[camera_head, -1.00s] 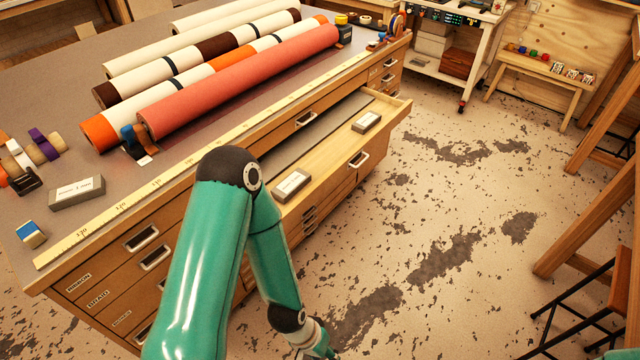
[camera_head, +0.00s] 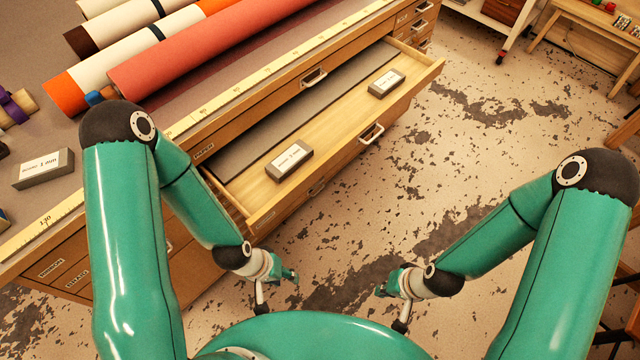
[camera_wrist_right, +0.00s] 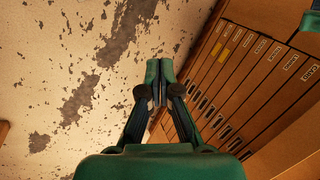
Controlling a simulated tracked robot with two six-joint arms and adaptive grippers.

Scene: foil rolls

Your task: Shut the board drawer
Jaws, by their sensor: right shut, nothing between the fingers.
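The board drawer (camera_head: 345,160) is pulled out of the wooden flat-file cabinet (camera_head: 130,270). A metal handle (camera_head: 371,134) is on the drawer's front. My left gripper (camera_head: 290,277) is low in front of the drawer's near end, apart from it; its finger gap is too small to judge. My right gripper (camera_head: 383,289) is to its right above the floor, clear of the drawer. In the right wrist view the right gripper (camera_wrist_right: 158,72) is shut and empty.
Fabric rolls (camera_head: 215,55), a yellow rule (camera_head: 250,87) and another grey block (camera_head: 43,168) lie on the cabinet top. Other labelled drawers (camera_wrist_right: 232,75) look shut in the right wrist view. The speckled floor (camera_head: 480,150) before the cabinet is open.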

